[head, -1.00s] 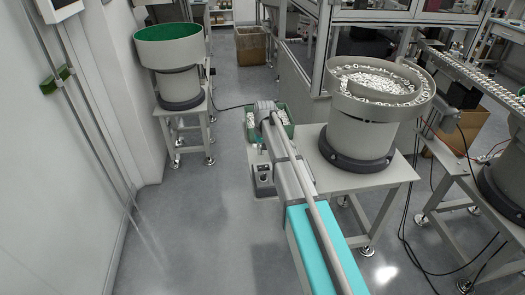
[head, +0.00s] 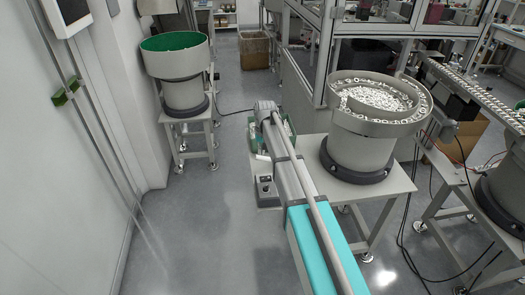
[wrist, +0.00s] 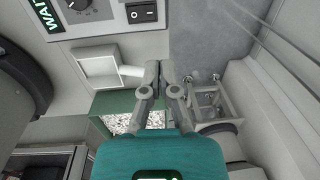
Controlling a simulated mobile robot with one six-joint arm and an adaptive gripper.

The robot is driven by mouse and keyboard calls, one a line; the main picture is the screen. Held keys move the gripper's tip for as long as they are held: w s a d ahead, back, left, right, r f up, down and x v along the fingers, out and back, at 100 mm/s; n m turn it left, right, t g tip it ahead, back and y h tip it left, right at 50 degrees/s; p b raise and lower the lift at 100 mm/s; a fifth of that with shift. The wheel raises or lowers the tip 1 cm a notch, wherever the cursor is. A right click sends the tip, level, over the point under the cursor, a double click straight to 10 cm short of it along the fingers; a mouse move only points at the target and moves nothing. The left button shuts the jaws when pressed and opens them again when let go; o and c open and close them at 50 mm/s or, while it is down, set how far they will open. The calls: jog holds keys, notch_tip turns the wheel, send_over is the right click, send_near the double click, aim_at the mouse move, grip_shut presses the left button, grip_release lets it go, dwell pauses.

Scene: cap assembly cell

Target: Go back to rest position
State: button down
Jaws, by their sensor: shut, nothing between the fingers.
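My gripper (wrist: 160,72) shows in the wrist view with its two grey fingers together and nothing between them. It is over the area of a green bin (wrist: 101,104), which holds small white parts and is partly hidden behind the gripper's teal body. In the head view my arm reaches away from the bottom of the picture, and its far end is over the same green bin (head: 291,127). The fingers cannot be made out in the head view.
A bowl feeder (head: 360,150) full of white parts stands on a table right of my arm. A green-lined feeder (head: 180,65) stands at the left back. A control panel (wrist: 105,18) with a knob and switch shows in the wrist view. Clear floor (head: 190,235) lies left of my arm.

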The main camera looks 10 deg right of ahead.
dwell(0.4)
jog(key=s+d, duration=0.4)
jog(key=s, duration=1)
jog(key=s+d, duration=0.4)
jog(key=s, duration=1.1)
jog(key=shift+s+h, duration=0.15)
jog(key=shift+h, duration=0.25)
jog(key=c, duration=1.3)
grip_release()
jog(key=shift+c, duration=0.2)
